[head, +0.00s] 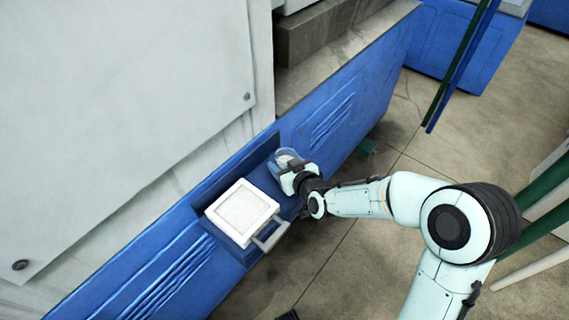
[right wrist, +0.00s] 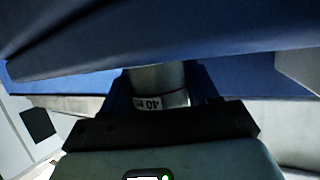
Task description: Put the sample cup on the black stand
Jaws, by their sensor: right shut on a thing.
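My right gripper (head: 291,172) reaches into the recess in the blue machine front and is shut on the sample cup (head: 286,155), a small clear, pale cup. In the right wrist view the cup (right wrist: 156,80) sits between the two dark fingers, with a white label reading "40 m" showing. The lower part of the cup is hidden by the gripper body. I cannot tell whether the cup touches the recess floor. I cannot make out the black stand for certain in either view. My left gripper is not in view.
A white square box (head: 242,208) with a handle (head: 270,238) stands in the recess, left of my right gripper. The blue machine front (head: 345,110) and grey-white housing (head: 130,110) rise around it. Bare concrete floor (head: 345,265) lies in front. Green posts (head: 545,195) stand at right.

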